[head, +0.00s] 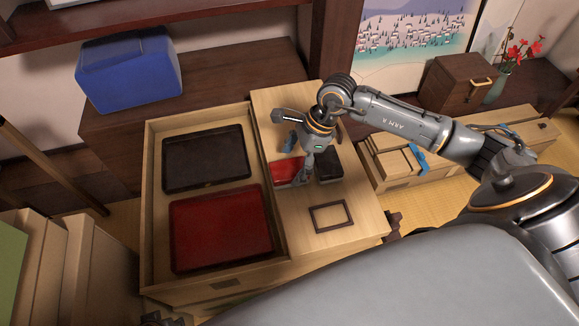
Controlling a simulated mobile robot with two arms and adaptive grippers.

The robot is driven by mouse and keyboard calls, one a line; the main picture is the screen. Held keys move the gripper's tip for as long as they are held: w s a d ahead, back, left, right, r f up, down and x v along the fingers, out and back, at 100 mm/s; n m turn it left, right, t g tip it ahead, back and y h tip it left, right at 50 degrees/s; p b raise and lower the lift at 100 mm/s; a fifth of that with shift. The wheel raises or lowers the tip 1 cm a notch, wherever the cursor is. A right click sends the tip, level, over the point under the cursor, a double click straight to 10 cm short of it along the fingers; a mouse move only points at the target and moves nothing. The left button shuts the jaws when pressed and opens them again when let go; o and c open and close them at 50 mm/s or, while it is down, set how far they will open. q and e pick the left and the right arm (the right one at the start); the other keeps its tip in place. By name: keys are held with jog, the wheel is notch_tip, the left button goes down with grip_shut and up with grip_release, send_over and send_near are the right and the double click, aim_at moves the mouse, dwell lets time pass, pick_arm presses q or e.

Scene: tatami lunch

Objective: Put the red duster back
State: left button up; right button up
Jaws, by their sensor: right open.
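The red duster (284,173) is a small red block on the pale wood top, right of the trays. A similar black block (329,167) is just right of it. My right gripper (306,171) points down between the two blocks, close to the right end of the red one. Its jaws are open; I cannot tell whether a finger touches the red duster. The gripper hides part of the duster. A thin dark rectangular outline (330,230) lies on the wood in front, with bare wood inside.
A red tray (220,230) and a dark tray (205,158) lie in a shallow wooden case at left. A blue box (130,70) stands behind. An open crate (395,160) stands on the tatami at right. Cardboard boxes (95,265) are at lower left.

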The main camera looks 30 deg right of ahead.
pick_arm(q)
jog(key=f, duration=0.3)
jog(key=shift+s+f+p, duration=0.15)
jog(key=shift+s+p, duration=0.15)
jog(key=shift+p, duration=0.1)
pick_arm(e)
jog(key=v, duration=0.9)
jog(key=shift+r, duration=0.15)
pick_arm(q)
jog(key=shift+s, duration=0.1)
pick_arm(e)
jog(key=shift+s, duration=0.1)
